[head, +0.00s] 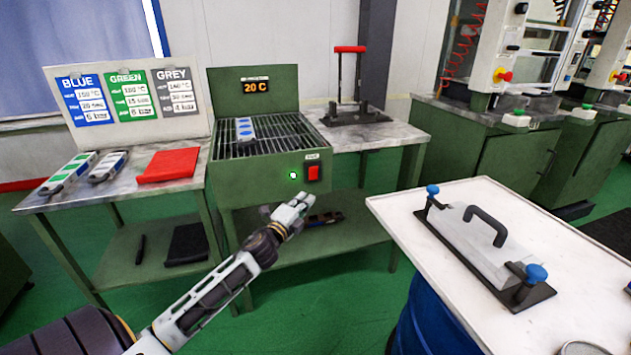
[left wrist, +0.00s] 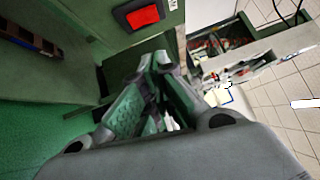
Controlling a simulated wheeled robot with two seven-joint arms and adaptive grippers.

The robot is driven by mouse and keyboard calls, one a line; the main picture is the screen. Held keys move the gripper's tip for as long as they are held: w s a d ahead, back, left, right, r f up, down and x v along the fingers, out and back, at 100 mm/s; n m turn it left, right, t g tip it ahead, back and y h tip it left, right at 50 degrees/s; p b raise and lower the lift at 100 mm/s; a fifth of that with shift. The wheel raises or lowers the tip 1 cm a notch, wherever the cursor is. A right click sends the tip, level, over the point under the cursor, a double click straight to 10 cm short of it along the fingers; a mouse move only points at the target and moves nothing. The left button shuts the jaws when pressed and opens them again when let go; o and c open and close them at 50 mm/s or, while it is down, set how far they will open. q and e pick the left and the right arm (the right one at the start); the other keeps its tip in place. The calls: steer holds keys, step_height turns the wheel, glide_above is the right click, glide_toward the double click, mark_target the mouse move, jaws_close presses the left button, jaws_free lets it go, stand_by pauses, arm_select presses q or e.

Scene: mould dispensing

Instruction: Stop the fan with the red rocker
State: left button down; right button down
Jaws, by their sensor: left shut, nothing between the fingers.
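The red rocker (head: 313,173) sits on the front panel of the green fan unit (head: 262,182), at its right side, with a lit green lamp (head: 293,175) to its left. The rocker also shows at the top of the left wrist view (left wrist: 143,16). A cartridge-like piece with blue marks (head: 244,128) lies on the unit's grille. My left gripper (head: 303,200) is shut and empty, just below the rocker and apart from it in the head view. Its fingers (left wrist: 160,65) point toward the panel below the rocker. My right gripper is not in view.
A white-topped table (head: 410,208) with a clamped metal mould (head: 484,240) stands to the right. A side table on the left holds a red cloth (head: 170,165) and pieces with green and grey marks. A lower shelf (head: 345,232) lies under the unit.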

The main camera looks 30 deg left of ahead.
mark_target(316, 177)
arm_select(q)
steer(key=shift+w, duration=0.1)
stand_by(0.3)
